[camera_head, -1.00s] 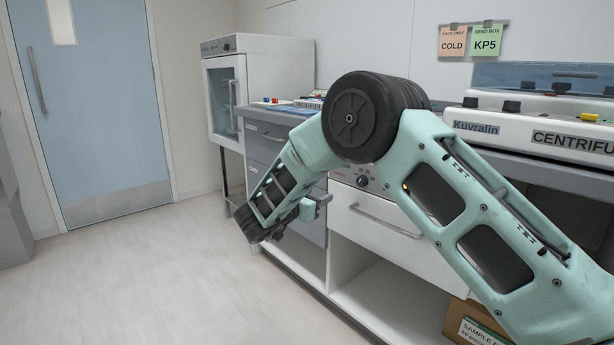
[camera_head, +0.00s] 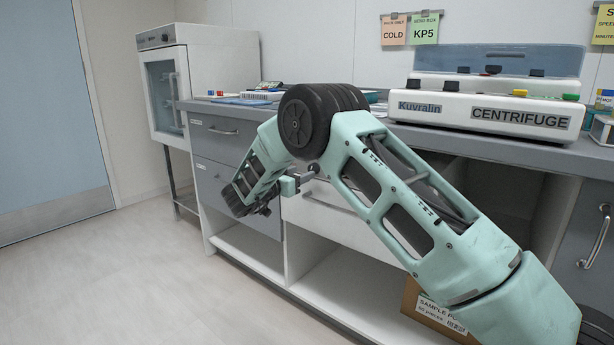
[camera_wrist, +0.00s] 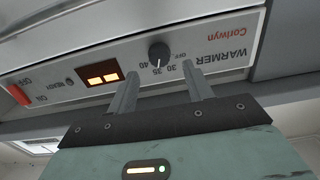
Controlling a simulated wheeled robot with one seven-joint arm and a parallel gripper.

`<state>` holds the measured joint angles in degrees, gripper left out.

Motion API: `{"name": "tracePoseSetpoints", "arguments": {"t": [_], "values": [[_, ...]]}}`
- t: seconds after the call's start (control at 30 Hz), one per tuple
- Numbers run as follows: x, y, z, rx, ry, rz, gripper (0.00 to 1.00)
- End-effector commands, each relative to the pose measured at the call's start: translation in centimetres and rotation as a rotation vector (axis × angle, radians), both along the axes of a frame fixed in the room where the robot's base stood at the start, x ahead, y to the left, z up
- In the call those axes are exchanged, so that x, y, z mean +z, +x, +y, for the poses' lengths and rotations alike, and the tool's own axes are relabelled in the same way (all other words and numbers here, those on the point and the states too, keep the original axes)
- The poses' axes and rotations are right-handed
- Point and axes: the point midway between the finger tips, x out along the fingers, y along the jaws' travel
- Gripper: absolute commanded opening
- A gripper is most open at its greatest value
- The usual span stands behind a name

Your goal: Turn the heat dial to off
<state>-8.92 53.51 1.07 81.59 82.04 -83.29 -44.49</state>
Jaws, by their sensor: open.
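The heat dial (camera_wrist: 159,54) is a dark round knob on the light front panel of the warmer (camera_wrist: 215,45), seen upside down in the wrist view. Its scale reads OFF, 30, 35, 40, and its white mark appears to point near 35. My gripper (camera_wrist: 164,75) is open, with its two fingers pointing at the panel, one to each side of the dial's line and just short of it in the picture. Nothing is between the fingers. In the head view my gripper (camera_head: 308,173) is beside the panel, and my arm hides the dial.
A lit display (camera_wrist: 103,79) and a red switch (camera_wrist: 18,95) share the panel. In the head view a white drawer (camera_head: 330,222) with a bar handle is below. The centrifuge (camera_head: 480,108) stands on the counter above. The floor at left (camera_head: 110,280) is clear.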

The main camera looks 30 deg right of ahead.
Motion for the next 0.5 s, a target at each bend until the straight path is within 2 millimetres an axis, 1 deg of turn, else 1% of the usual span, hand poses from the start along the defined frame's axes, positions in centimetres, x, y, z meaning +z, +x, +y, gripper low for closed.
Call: {"name": "tracePoseSetpoints", "arguments": {"t": [0.03,0.2,0.33,0.5], "values": [[-0.2,0.3,-1.0,-0.003,0.000,-0.002,0.51],[-0.1,1.1,-3.0,-0.001,-0.001,0.000,0.51],[0.0,1.3,-3.7,0.000,-0.001,-0.001,0.51],[0.0,1.4,-3.9,0.001,0.000,0.000,0.51]]}}
